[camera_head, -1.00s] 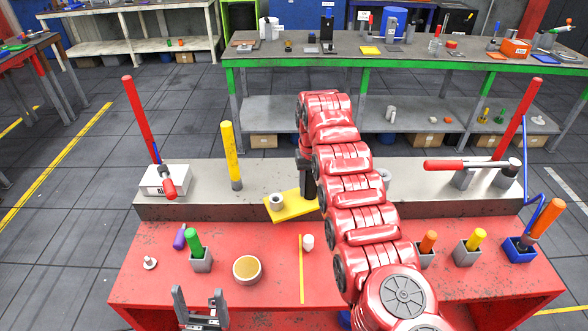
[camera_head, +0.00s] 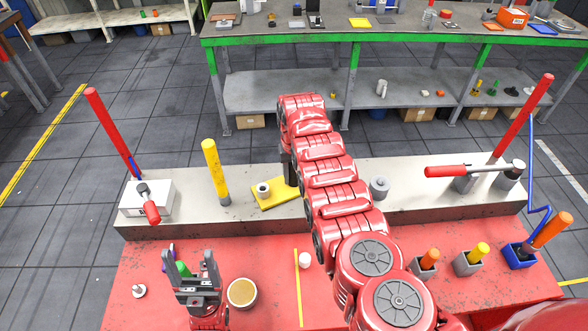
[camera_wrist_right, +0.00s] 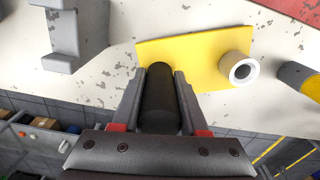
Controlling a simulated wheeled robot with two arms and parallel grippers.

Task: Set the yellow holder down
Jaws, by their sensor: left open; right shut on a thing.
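In the right wrist view my right gripper (camera_wrist_right: 160,75) is shut on the black grip (camera_wrist_right: 160,98), with the plate (camera_wrist_right: 190,55) and cup (camera_wrist_right: 238,68) beyond the fingertips. I cannot tell whether the plate touches the ledge. In the head view my right arm hides part of the plate. My left gripper (camera_head: 192,270) is open and empty above the red table, in front of a green peg.
The grey ledge (camera_head: 400,190) carries a yellow post (camera_head: 215,172) left of the holder, a grey cylinder (camera_head: 380,187) right of it, and red-handled levers at both ends. The red table (camera_head: 270,250) holds a tan-filled bowl (camera_head: 242,293) and several peg blocks.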

